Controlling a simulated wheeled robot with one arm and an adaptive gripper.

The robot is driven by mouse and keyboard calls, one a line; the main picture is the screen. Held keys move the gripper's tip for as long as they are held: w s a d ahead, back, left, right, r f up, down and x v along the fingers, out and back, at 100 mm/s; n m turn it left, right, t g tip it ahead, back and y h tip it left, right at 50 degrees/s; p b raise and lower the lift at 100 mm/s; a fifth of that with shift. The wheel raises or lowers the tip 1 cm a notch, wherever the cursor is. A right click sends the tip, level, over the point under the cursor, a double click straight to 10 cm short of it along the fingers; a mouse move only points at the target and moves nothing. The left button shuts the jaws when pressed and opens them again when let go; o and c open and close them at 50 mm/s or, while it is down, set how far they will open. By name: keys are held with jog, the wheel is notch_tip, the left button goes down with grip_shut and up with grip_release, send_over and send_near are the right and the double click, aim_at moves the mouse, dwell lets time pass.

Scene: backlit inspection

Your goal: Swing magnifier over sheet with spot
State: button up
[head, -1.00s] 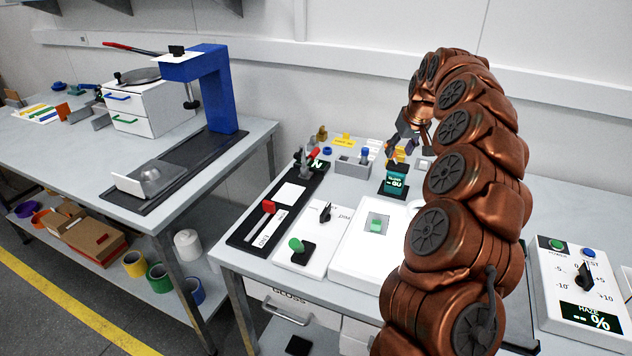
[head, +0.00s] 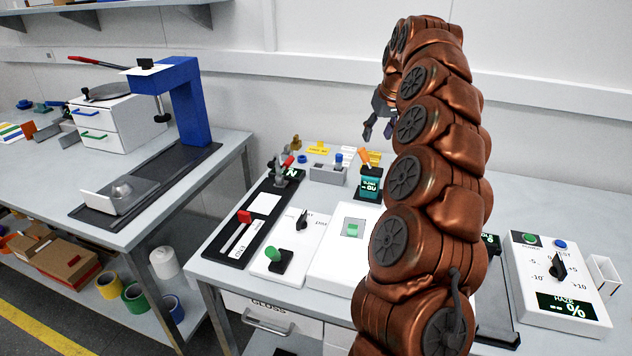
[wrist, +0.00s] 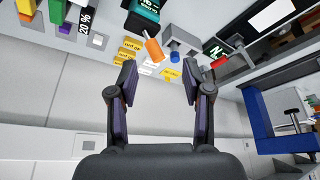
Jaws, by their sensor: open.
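No magnifier and no sheet with a spot can be made out in these views; my arm hides part of the bench. My gripper (head: 376,128) hangs above the back of the bench, over a teal display block (head: 371,184). In the wrist view my gripper (wrist: 160,84) has its two dark fingers spread wide with nothing between them. Beyond the fingertips lie an orange-handled item (wrist: 154,48), several yellow labels (wrist: 130,48) and a small blue knob (wrist: 175,57). A blank white card (head: 264,204) lies on the black panel at the bench's left.
A white panel with a green knob (head: 273,254) and a haze meter (head: 560,280) stand on the bench. A blue C-shaped stand (head: 190,105) and a white drawer unit (head: 100,125) are on the left table. A gap separates the tables.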

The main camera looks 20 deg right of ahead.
jog(key=s+a+r+n+g+y+p, duration=0.1)
jog(key=s+a+r+p, duration=0.1)
jog(key=s+a, duration=0.35)
jog(key=s+a+r+n+p, duration=0.1)
jog(key=s+a, duration=0.1)
jog(key=a, duration=0.7)
jog(key=s+a+r+n+g+y+p, duration=0.1)
jog(key=s+a+r+p, duration=0.1)
jog(key=s+a, duration=0.35)
jog(key=s+a+f+g+p, duration=0.1)
jog(key=s+a, duration=0.4)
jog(key=s, duration=0.1)
jog(key=shift+s+f, duration=0.25)
jog(key=shift+s, duration=0.15)
jog(key=shift+a, duration=0.1)
jog(key=s+f+g, duration=0.1)
jog(key=s+f, duration=0.2)
jog(key=s, duration=0.5)
jog(key=s+a+f+m+g+h, duration=0.1)
jog(key=s+f, duration=0.3)
jog(key=s, duration=0.4)
jog(key=s+a+f+g, duration=0.1)
jog(key=s+f, duration=0.3)
jog(key=s, duration=0.5)
jog(key=shift+f+m+h, duration=0.25)
jog(key=shift+m+h, duration=0.05)
jog(key=shift+m, duration=0.1)
jog(key=shift+d, duration=0.1)
